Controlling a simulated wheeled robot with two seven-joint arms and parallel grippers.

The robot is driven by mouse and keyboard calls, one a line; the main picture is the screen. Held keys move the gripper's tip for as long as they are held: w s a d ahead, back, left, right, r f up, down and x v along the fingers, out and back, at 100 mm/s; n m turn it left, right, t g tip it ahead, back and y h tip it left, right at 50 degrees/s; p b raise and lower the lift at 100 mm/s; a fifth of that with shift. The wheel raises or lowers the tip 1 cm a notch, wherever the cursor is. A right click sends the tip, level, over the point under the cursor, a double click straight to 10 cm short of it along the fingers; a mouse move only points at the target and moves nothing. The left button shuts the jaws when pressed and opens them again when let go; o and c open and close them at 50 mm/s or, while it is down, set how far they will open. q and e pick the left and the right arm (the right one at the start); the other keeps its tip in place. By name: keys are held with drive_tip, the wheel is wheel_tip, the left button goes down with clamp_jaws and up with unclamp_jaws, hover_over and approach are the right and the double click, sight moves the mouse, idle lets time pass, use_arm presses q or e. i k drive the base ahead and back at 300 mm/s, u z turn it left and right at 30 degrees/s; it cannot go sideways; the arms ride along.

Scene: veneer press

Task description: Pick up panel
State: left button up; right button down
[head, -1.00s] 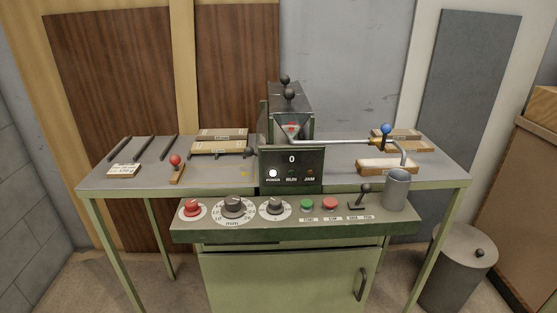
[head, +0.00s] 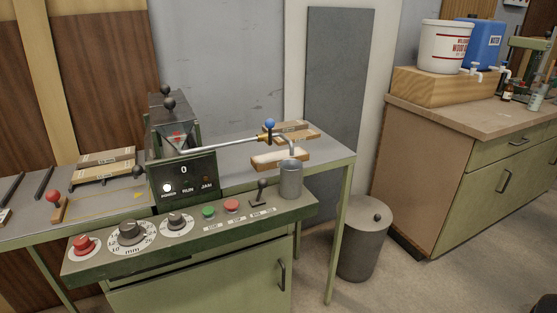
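Several pieces could be the panel, and I cannot tell which is meant. Flat light-wood boards (head: 105,165) lie on the left part of the press table. More thin boards (head: 292,134) lie at the right rear, behind the metal rod with the blue knob. A pale-topped wooden block (head: 280,157) lies in front of them. Tall sheets lean on the wall: a dark brown one (head: 105,80) at left and a grey one (head: 338,100) right of centre. Neither of my grippers is in view.
The green press (head: 183,175) has a control shelf (head: 195,235) with dials, buttons and a lever. A grey cup (head: 291,180) stands at the shelf's right end. A grey bin (head: 364,238) stands on the floor before a cabinet (head: 470,170) holding a white bucket (head: 442,46) and blue container (head: 481,45).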

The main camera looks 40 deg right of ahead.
sight(265, 161)
drive_tip(key=z, duration=0.65)
drive_tip(key=k, duration=0.85)
drive_tip(key=z, duration=3.3)
drive_tip(key=i, duration=0.2)
drive_tip(key=u, duration=1.65)
drive_tip(key=i, duration=1.9)
drive_tip(key=u, duration=1.55)
drive_tip(key=i, duration=0.9)
drive_tip(key=u, duration=0.9)
